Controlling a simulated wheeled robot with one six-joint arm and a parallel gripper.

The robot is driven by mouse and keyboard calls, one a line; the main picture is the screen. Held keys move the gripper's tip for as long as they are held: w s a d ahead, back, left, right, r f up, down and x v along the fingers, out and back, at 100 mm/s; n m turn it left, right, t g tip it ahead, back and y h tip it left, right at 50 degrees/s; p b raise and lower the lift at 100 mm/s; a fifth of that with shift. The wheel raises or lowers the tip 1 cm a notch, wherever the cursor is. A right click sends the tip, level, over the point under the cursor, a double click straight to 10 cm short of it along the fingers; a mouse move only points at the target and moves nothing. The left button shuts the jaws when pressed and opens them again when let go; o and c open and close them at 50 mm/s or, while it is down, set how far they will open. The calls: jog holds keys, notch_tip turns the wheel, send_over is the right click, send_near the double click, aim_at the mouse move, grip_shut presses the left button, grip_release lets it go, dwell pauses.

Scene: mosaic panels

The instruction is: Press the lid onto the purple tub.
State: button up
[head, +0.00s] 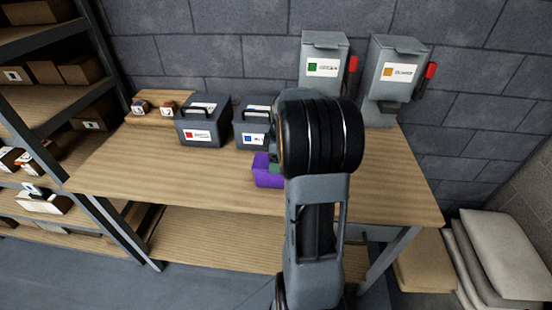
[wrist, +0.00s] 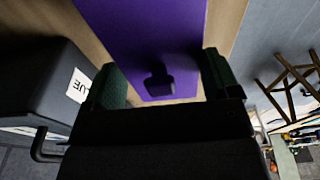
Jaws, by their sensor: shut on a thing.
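The purple tub (head: 267,175) stands on the workbench, and its right part is hidden behind my arm. The wrist view shows a flat purple lid (wrist: 150,30) with a short dark purple knob (wrist: 159,84) on it. My gripper (wrist: 165,85) has a dark green finger on each side of the purple piece. It is shut on the lid; the exact contact is in shadow. In the head view my gripper is mostly hidden behind my wrist. Whether the lid sits level or fully down on the tub cannot be seen.
A red-labelled case (head: 204,121) is further left. Two grey wall dispensers (head: 323,70) (head: 394,80) stand behind. The bench top (head: 130,165) is clear at left.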

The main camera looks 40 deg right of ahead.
jog(key=shift+f+b, duration=0.45)
jog(key=shift+f, duration=0.15)
dwell(0.8)
dwell(0.4)
jog(key=o, duration=0.8)
jog(key=shift+c, duration=0.2)
jog(key=shift+r, duration=0.1)
jog(key=shift+r+p, duration=2.55)
jog(key=shift+r, duration=0.9)
jog(key=shift+c, duration=0.2)
grip_shut()
